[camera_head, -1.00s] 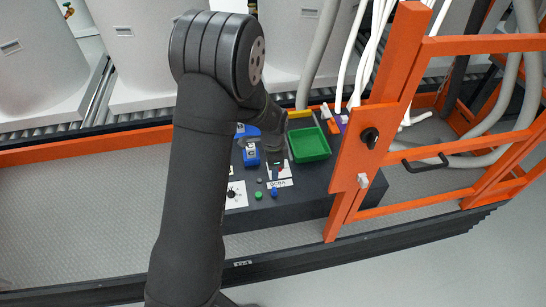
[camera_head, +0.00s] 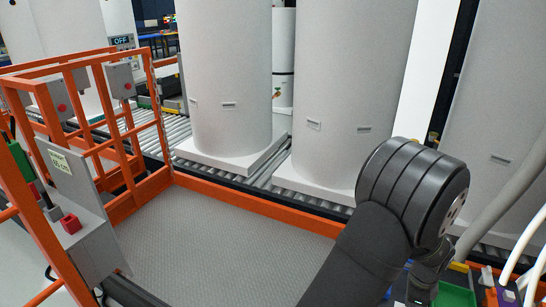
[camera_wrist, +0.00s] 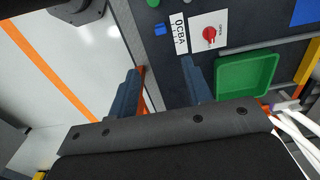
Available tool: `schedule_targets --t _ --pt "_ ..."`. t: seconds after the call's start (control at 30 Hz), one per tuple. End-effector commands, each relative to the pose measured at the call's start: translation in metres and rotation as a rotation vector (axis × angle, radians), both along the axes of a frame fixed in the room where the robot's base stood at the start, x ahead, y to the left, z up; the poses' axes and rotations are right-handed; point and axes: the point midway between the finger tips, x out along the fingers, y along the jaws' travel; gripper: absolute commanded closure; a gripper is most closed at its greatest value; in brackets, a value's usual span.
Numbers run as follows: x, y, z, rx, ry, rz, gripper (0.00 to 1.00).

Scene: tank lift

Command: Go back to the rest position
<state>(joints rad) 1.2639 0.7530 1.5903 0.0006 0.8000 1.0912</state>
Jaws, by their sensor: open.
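My gripper (camera_wrist: 160,85) shows in the wrist view with its two grey-blue fingers spread apart and nothing between them. It hangs over the edge of a dark control panel (camera_wrist: 160,60). The panel carries a red rotary knob (camera_wrist: 209,35) on a white plate, a white label (camera_wrist: 180,35) and a blue button (camera_wrist: 159,29). A green tray (camera_wrist: 245,75) lies to the right of the fingers. In the head view my arm fills the lower right, and the fingers cannot be made out there.
White cables (camera_wrist: 295,140) run close to the gripper's right side. In the head view, large white tanks (camera_head: 228,80) stand on a roller conveyor (camera_head: 180,128). Orange railings (camera_head: 135,150) and a grey box with a red button (camera_head: 71,224) are at left. The platform floor (camera_head: 210,240) is clear.

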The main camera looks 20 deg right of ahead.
Motion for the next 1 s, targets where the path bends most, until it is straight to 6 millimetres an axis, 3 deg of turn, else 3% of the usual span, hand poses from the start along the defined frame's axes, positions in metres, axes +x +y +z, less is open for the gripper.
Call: schedule_targets --t 0.27,1.0 --pt "0.000 0.000 -0.019 0.003 0.001 0.000 0.55" --pt "-0.001 0.000 -0.146 0.001 0.001 0.000 0.55"
